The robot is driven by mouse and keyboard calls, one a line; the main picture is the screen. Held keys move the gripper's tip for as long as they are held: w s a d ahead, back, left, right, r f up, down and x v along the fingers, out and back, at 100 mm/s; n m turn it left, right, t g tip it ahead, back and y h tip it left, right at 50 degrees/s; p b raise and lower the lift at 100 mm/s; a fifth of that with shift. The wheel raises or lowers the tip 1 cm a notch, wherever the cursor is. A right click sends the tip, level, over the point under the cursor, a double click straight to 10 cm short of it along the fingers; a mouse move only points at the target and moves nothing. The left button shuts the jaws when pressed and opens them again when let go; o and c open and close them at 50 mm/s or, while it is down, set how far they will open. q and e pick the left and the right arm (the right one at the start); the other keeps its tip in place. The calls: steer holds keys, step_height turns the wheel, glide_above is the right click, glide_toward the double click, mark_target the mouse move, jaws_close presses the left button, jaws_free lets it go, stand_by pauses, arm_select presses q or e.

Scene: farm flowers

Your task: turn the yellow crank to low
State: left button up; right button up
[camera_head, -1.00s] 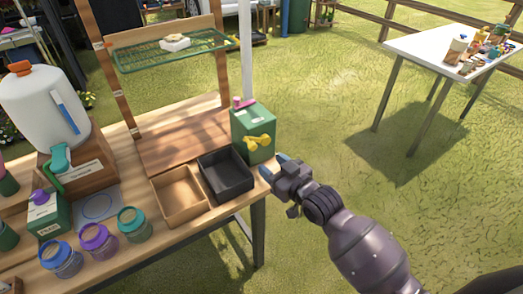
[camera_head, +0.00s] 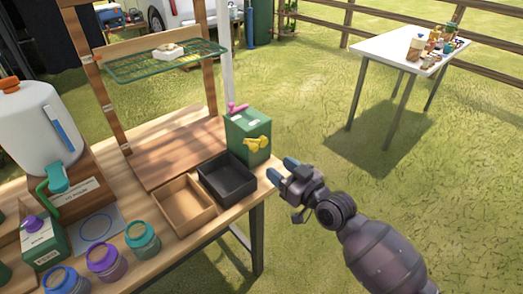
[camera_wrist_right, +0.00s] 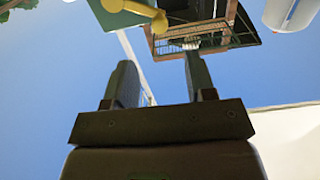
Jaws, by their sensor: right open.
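The yellow crank (camera_head: 256,144) is on the front face of a green box (camera_head: 237,133) with a pink piece on top, at the table's right end. In the right wrist view, the crank (camera_wrist_right: 150,12) shows at the top, beyond my fingers and left of the gap between them. My right gripper (camera_head: 281,172) is open and empty, in front of the box, a little below and right of the crank and apart from it. Its two fingers (camera_wrist_right: 160,85) stand wide apart in the right wrist view. My left gripper is not in view.
A black tray (camera_head: 228,195) and a wooden tray (camera_head: 176,226) sit in front of the box. Several lidded jars (camera_head: 142,238) and a white dispenser (camera_head: 37,130) stand to the left. A wire rack (camera_head: 130,67) is above the table.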

mark_target(256, 149)
steer(key=x, duration=1.1)
steer(key=shift+r+b, duration=0.1)
steer(key=shift+b, duration=0.3)
jaws_close()
